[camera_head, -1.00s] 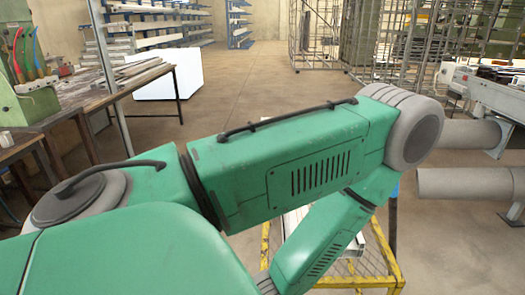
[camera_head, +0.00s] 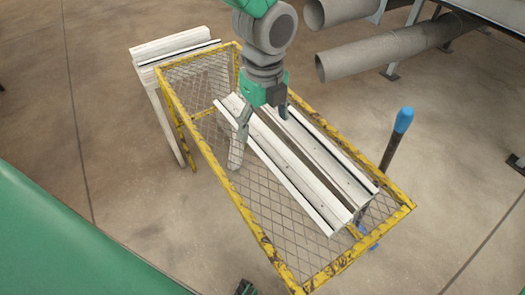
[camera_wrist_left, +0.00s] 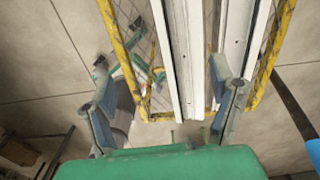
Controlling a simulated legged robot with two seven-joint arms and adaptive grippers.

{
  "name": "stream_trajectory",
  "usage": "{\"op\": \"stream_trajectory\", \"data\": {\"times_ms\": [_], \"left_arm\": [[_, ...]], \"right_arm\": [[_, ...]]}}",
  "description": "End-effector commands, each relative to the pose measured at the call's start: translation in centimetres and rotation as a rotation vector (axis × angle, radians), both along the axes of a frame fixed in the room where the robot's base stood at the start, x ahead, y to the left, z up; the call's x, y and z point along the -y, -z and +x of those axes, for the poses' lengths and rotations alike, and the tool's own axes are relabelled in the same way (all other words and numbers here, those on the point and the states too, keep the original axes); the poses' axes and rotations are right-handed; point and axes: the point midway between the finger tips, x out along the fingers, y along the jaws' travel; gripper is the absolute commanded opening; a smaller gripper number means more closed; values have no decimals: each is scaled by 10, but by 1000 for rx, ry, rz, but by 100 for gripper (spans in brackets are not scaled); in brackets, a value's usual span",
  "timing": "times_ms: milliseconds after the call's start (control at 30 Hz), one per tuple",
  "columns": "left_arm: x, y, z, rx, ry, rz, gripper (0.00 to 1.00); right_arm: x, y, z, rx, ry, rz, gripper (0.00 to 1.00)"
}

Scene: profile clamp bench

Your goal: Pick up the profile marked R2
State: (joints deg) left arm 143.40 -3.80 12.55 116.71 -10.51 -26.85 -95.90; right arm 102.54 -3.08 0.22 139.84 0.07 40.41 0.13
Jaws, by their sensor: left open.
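Two long pale metal profiles lie side by side in a yellow-framed mesh basket (camera_head: 183,134): a left one (camera_head: 292,165) and a right one (camera_head: 325,145). I cannot read an R2 mark on either. My left gripper (camera_head: 261,128) points down over the basket near the profiles' far end, open and empty. One finger is left of the left profile; the other overlaps the profiles. In the left wrist view the gripper (camera_wrist_left: 160,62) has the left profile (camera_wrist_left: 183,60) between its fingers, with the right profile (camera_wrist_left: 234,35) by the right finger. Contact cannot be told.
Another pale profile stack (camera_head: 172,47) sits on a stand beyond the basket. A blue-capped post (camera_head: 403,120) stands close to the basket's right side. Large grey pipes (camera_head: 385,45) are at the upper right. Floor is clear on the left.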

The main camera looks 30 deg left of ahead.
Motion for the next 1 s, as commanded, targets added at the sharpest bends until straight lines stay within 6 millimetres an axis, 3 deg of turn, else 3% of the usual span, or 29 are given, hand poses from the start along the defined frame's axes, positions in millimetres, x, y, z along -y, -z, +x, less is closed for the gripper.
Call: {"op": "stream_trajectory", "data": {"times_ms": [400, 667, 1000], "left_arm": [[-8, 72, 1, -6, 19, -3, 78], [-9, 91, 1, -5, 16, -3, 78], [-15, 136, 4, -10, 19, -2, 78]], "right_arm": [[0, 12, -1, -1, -1, 1, 40], [-1, 14, -1, -1, -1, 1, 40], [0, 21, 0, -1, -1, 1, 40]]}}
